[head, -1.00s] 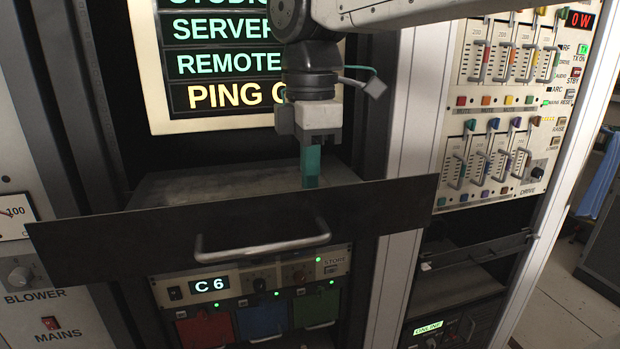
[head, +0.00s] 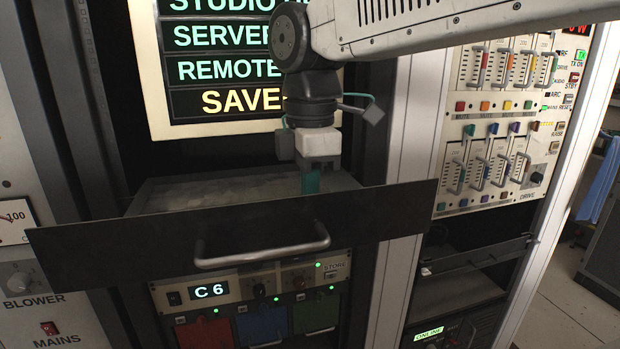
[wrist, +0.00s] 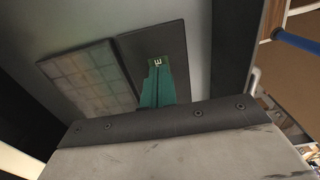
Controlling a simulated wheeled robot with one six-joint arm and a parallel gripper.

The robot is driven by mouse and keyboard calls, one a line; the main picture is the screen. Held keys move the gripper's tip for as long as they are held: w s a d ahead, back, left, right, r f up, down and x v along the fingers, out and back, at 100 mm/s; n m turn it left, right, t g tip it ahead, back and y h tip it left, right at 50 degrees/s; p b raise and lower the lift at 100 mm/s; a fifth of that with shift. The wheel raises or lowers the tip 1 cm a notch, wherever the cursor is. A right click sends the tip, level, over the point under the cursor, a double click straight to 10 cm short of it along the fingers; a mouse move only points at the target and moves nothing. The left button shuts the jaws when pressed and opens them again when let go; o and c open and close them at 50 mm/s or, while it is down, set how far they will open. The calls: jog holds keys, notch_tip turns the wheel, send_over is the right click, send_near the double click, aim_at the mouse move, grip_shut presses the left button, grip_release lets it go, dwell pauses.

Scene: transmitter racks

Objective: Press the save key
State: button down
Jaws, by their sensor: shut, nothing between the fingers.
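My gripper (head: 311,184) points down into a pulled-out drawer (head: 240,235). Its teal fingers are shut and empty; the drawer's dark front hides their tips in the head view. In the wrist view my gripper (wrist: 157,66) is over a dark panel (wrist: 140,44) beside a grey grid of keys (wrist: 92,78). A small white mark shows at the fingertips. I cannot tell whether it labels the save key, or whether the tips touch anything. The screen (head: 235,65) shows a yellow line beginning "SAVE" at the bottom.
The drawer handle (head: 262,247) juts forward. Below is a unit with a "C 6" display (head: 209,292) and red, blue and green doors. A white rack post (head: 412,130) and a slider panel (head: 490,130) stand to the right. My arm crosses the top right.

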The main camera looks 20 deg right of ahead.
notch_tip(320, 180, up, 14)
dwell(0.5)
dwell(0.6)
